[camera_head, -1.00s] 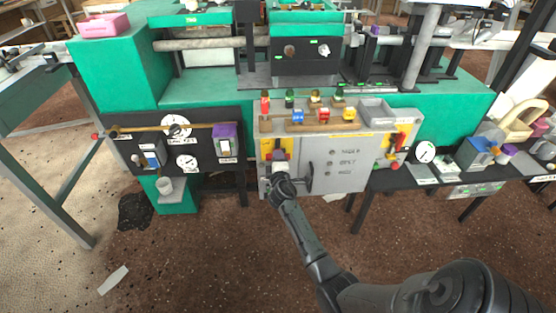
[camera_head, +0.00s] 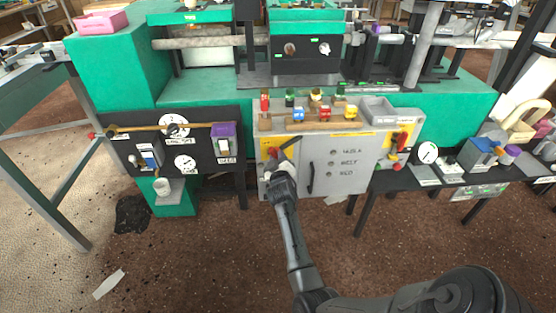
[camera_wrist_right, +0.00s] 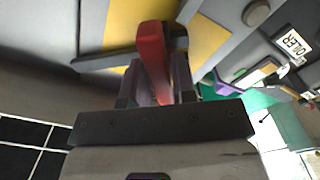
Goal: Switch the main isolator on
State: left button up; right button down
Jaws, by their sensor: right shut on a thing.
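The main isolator is a red handle (camera_head: 273,153) on a yellow plate (camera_head: 266,143) at the upper left of the grey cabinet front. In the right wrist view the red handle (camera_wrist_right: 152,50) stands between my fingers, with the yellow plate (camera_wrist_right: 123,25) behind it. My right gripper (camera_head: 284,151) is at the handle and partly covers it in the head view. It also shows in the right wrist view (camera_wrist_right: 158,85), shut on the red handle. In the head view its fingers tilt toward the upper right. My left gripper is not in view.
The cabinet (camera_head: 345,175) has a dark vertical door handle (camera_head: 311,178) right of my gripper. A second red and yellow switch (camera_head: 398,144) is at its right end. Colored plugs and a grey bin (camera_head: 377,109) stand on top. A black gauge panel (camera_head: 190,150) is at left.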

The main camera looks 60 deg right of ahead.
jog(key=m, duration=0.2)
jog(key=shift+m+p, duration=0.3)
jog(key=shift+m, duration=0.1)
jog(key=shift+r+m+p, duration=0.1)
jog(key=shift+m+p, duration=0.35)
jog(key=shift+m, duration=0.65)
jog(key=shift+m+p, duration=0.45)
jog(key=shift+m, duration=0.85)
jog(key=c, duration=1)
grip_release()
jog(key=shift+c, duration=0.2)
